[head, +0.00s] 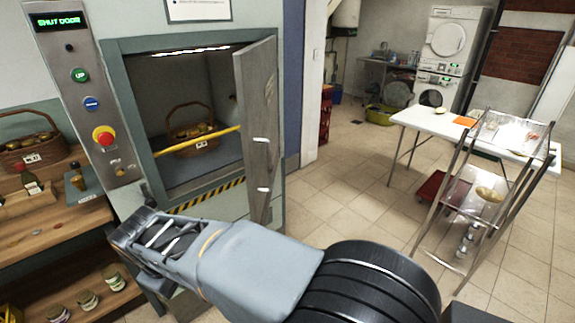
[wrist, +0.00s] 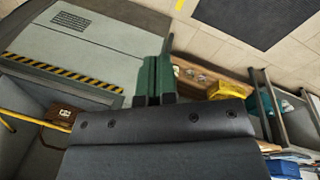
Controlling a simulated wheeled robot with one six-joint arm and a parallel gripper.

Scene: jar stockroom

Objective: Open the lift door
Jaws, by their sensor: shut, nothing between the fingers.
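The lift door (head: 257,110) is a grey metal panel with pale handles or hinges. It stands swung out to the right of the lift opening. The lift car (head: 190,100) is in plain view inside, lit from above. A wicker basket (head: 190,137) with a white label stands in it behind a yellow bar (head: 200,142). My gripper (head: 148,192) is at the left post of the opening, apart from the door. In the wrist view my gripper (wrist: 154,99) shows its dark fingertips together, empty, close to a green upright edge.
The control panel (head: 92,100) reads "SHUT DOOR" and has green, blue and red buttons. Wooden shelves (head: 60,235) with jars and a basket stand close on the left. A white table (head: 425,120) and a metal rack (head: 480,200) stand right.

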